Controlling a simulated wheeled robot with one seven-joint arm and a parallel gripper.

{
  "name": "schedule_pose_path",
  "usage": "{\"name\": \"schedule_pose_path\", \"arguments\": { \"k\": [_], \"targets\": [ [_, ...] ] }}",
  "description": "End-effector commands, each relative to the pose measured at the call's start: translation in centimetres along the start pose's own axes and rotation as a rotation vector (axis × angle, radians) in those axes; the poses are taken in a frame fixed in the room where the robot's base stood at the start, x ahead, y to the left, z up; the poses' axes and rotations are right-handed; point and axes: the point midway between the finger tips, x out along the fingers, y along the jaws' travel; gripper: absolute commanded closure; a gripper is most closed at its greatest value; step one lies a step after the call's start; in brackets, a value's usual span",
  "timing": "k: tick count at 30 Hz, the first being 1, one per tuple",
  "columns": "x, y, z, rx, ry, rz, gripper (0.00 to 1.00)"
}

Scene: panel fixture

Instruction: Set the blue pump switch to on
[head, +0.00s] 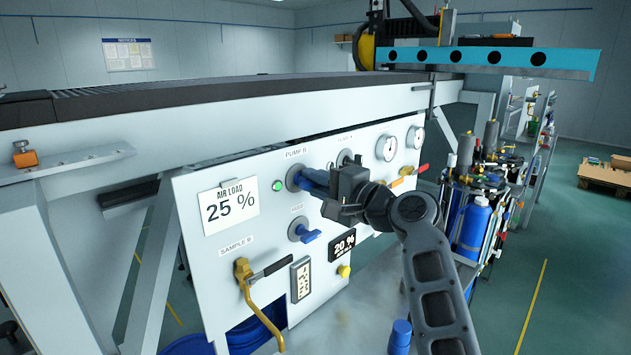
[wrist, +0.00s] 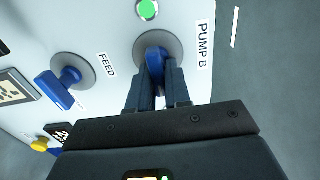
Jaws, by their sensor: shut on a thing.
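The blue pump switch (head: 311,178) sits on a grey round plate under the PUMP B label on the white panel. In the wrist view the blue switch (wrist: 155,57) stands between the two dark fingers of my gripper (wrist: 157,78), which is shut on it. The handle runs roughly in line with the fingers, and its lower part is hidden between them. In the head view my gripper (head: 328,190) reaches the switch from the right and covers part of it. A green lamp (head: 277,185) is lit beside the switch; it also shows in the wrist view (wrist: 148,9).
A blue FEED knob (head: 308,235) sits just below. Lower are a brass valve (head: 245,272) with a black lever, a 20 % display (head: 342,245) and a yellow knob (head: 344,271).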

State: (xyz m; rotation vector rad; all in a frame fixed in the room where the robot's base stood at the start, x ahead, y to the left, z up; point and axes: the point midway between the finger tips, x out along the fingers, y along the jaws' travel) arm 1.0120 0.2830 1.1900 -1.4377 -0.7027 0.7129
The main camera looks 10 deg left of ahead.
Motion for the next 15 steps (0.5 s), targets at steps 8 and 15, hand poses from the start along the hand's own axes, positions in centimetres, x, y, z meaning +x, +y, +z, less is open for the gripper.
{"name": "schedule_pose_path", "arguments": {
  "k": [8, 15],
  "targets": [
    [-0.07, 0.06, -0.16, 0.001, 0.003, 0.000, 0.71],
    [-0.03, 0.04, -0.07, 0.000, 0.001, 0.000, 0.62]
  ]
}}
